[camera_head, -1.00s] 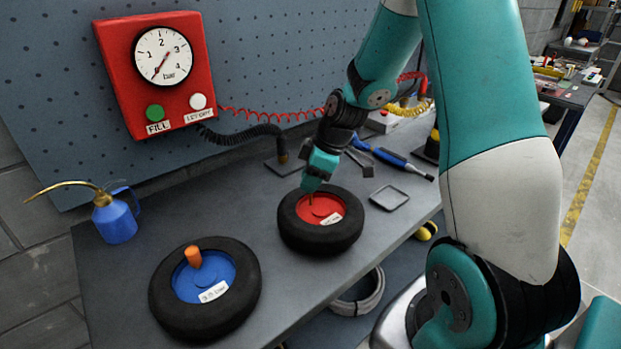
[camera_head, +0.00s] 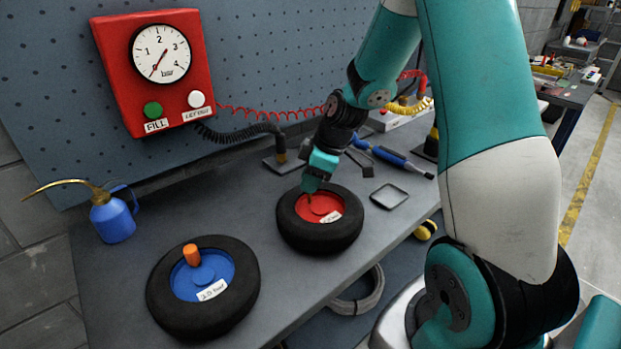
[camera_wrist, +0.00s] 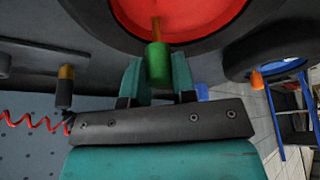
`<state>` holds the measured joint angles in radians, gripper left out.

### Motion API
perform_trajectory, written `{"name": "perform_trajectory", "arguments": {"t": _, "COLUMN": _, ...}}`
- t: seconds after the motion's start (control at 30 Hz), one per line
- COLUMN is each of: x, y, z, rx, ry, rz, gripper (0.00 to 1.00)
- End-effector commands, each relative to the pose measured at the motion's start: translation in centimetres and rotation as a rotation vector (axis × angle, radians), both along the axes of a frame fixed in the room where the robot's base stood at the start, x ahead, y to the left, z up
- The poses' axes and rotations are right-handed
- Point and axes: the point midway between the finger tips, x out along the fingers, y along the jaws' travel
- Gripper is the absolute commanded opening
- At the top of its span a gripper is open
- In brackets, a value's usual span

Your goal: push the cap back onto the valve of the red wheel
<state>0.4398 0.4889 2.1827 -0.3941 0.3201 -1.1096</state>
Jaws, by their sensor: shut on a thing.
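The red wheel (camera_head: 318,207) is a black tyre with a red hub, lying flat on the bench. My gripper (camera_head: 309,192) is over the far left part of its hub, pointing down. In the wrist view my gripper (camera_wrist: 157,80) is shut on a green cap (camera_wrist: 158,65). The thin brass valve (camera_wrist: 156,30) of the red wheel lines up with the cap's end. I cannot tell how far the cap sits over the valve. The cap is hidden by the fingers in the head view.
A blue-hubbed wheel (camera_head: 203,278) with an orange cap (camera_head: 191,254) lies front left. A blue oil can (camera_head: 112,219) stands at the left. A small grey tray (camera_head: 389,196) and a blue-handled tool (camera_head: 390,156) lie right of the red wheel. A red gauge box (camera_head: 160,70) hangs behind.

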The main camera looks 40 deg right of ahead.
Motion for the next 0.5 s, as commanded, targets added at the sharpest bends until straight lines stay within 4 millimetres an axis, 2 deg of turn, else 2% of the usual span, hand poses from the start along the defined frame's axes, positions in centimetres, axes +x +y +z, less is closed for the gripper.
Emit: {"name": "perform_trajectory", "arguments": {"t": 0.5, "x": 0.0, "y": 0.0, "z": -1.5, "rx": 0.000, "ry": 0.000, "rz": 0.000, "gripper": 0.00}}
